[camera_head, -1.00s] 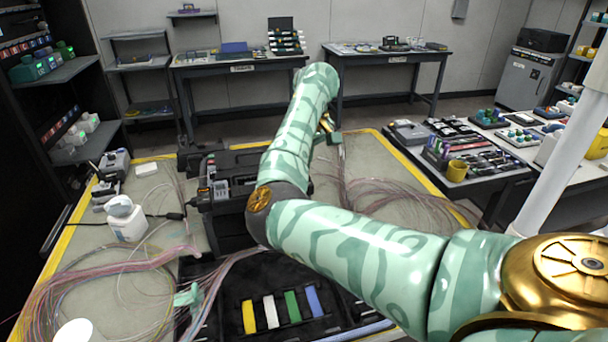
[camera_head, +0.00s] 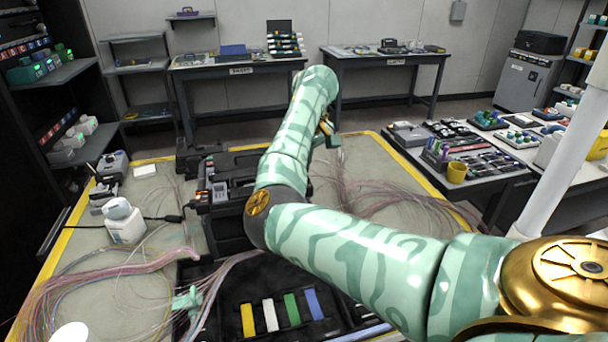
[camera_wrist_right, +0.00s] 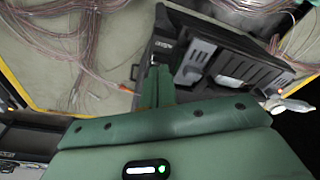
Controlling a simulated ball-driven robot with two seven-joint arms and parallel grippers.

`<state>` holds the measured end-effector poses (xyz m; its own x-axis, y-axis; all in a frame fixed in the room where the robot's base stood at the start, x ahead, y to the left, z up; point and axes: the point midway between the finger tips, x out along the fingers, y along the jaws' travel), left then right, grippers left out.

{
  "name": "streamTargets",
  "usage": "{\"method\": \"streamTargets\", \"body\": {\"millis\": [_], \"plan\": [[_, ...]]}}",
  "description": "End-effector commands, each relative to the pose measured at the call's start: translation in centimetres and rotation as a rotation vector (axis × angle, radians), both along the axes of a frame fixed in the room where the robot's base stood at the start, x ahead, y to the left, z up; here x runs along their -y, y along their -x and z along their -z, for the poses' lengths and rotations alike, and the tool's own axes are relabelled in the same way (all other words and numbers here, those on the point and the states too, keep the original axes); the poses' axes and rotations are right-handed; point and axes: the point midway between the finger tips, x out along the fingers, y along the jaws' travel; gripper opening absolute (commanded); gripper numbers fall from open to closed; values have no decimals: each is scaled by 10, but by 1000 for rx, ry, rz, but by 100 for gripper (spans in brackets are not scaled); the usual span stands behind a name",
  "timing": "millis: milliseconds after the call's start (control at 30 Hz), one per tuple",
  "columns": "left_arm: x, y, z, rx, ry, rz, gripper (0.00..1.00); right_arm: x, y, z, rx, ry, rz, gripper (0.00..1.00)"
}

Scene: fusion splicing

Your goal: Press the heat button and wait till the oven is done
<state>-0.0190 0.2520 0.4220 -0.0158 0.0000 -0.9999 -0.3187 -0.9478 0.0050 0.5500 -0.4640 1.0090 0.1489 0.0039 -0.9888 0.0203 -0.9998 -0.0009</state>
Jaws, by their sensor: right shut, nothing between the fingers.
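The heat button and the oven cannot be made out clearly. My right arm reaches across the splicer and hides much of its right part. My right gripper (camera_wrist_right: 157,84) shows as narrow green fingers, shut and empty, close against the splicer's dark casing; contact cannot be told. In the head view its fingertips are hidden behind my arm. My left gripper is not in view.
Loose fibre bundles (camera_head: 115,268) spread on both sides of the bench. A white device (camera_head: 125,225) stands at left. A dark tray (camera_head: 235,318) with coloured strips and a pale green piece (camera_head: 187,300) lie in front. A side table (camera_head: 500,160) with tools stands at right.

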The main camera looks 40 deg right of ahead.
Motion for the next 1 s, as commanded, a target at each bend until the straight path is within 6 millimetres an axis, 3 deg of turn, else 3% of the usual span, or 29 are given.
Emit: {"method": "streamTargets", "body": {"millis": [467, 1000], "plan": [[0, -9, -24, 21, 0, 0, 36, 0, 0, -49, 2, 1, 0, 0], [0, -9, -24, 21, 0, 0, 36, 0, 0, -50, 0, 1, 0, 0]]}}
